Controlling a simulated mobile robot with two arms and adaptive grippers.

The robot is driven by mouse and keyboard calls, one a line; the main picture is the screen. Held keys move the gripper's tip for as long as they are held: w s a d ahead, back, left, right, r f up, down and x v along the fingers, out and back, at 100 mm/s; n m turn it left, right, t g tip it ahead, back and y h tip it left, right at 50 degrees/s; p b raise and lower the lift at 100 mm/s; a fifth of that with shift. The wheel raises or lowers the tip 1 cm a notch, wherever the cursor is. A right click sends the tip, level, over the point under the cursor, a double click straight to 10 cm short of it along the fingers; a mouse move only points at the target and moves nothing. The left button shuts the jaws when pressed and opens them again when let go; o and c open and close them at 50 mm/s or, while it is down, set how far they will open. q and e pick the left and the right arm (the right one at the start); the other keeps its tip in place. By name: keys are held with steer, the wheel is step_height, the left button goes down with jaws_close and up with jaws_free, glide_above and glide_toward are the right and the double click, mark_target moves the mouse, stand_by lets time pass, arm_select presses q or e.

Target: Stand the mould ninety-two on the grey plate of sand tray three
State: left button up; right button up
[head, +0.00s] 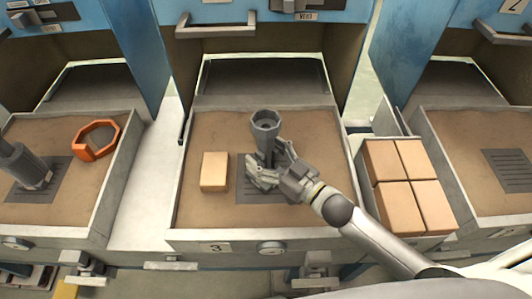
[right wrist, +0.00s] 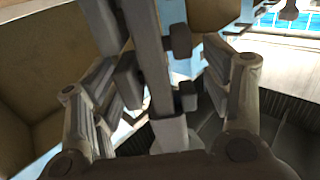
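A grey mould (head: 265,124) with an open hollow top stands about upright over the grey plate (head: 243,196) of sand tray three (head: 190,231). No number is readable on it. My right gripper (head: 272,172) is low at its stem, with a finger on each side, and hides the mould's foot. In the right wrist view the stem (right wrist: 150,50) lies between the finger pads, which appear to press on it. I cannot tell whether the foot touches the plate. My left gripper is not in view.
A tan block (head: 214,172) lies on the sand left of the plate. Several tan blocks (head: 408,180) fill a box to the right. The left tray holds an orange clamp ring (head: 97,139) and another grey mould (head: 22,166). The right tray has a bare plate (head: 514,168).

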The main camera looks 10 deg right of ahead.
mark_target(272, 158)
steer(key=shift+r, duration=0.15)
steer(key=shift+v, duration=3.8)
steer(key=shift+w, duration=0.1)
